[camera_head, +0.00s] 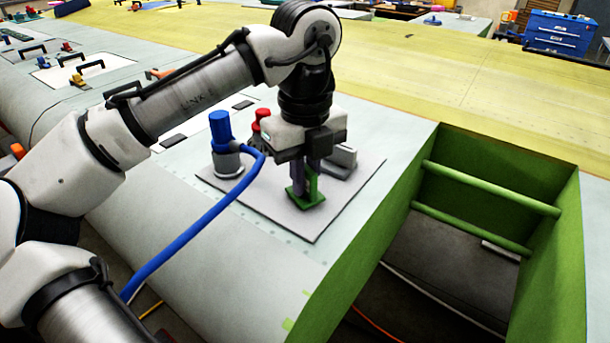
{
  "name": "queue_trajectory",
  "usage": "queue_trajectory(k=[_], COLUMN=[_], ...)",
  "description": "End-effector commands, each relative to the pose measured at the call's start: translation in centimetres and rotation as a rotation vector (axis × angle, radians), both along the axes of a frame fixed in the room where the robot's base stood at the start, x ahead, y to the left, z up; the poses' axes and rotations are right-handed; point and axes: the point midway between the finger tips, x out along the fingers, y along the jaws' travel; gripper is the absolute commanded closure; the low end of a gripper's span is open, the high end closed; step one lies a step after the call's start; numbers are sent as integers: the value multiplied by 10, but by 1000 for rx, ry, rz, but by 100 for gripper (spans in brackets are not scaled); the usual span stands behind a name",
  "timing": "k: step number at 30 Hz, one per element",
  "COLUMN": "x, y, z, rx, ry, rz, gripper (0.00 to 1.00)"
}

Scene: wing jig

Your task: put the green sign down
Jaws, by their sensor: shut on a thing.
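My gripper (307,167) points straight down over a grey square mat (316,228) on the wing's pale top surface. Its fingers are shut on the green sign (308,198), a small green piece with an upright part and a flat base. The sign is upright, with its base low over the front middle of the mat. I cannot tell whether the base touches the mat. The fingers and gripper body hide the sign's upper part.
A blue-topped cylinder with a blue hose (190,236) stands left of my gripper, with a red-topped item (261,117) behind. A grey block (342,158) is at right. Right of the mat is a deep green-walled opening (470,215) with rails. The mat's front is clear.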

Motion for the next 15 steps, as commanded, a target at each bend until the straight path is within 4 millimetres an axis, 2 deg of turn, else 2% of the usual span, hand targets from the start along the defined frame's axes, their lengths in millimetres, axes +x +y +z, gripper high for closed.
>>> queue_trajectory(k=[12, 13, 15], x=[0, 0, 0], y=[0, 0, 0], z=[-7, -6, -6], rx=[-1, -1, -1], ry=[0, -1, -1], rz=[-2, -1, -1], gripper=[100, 85, 76])
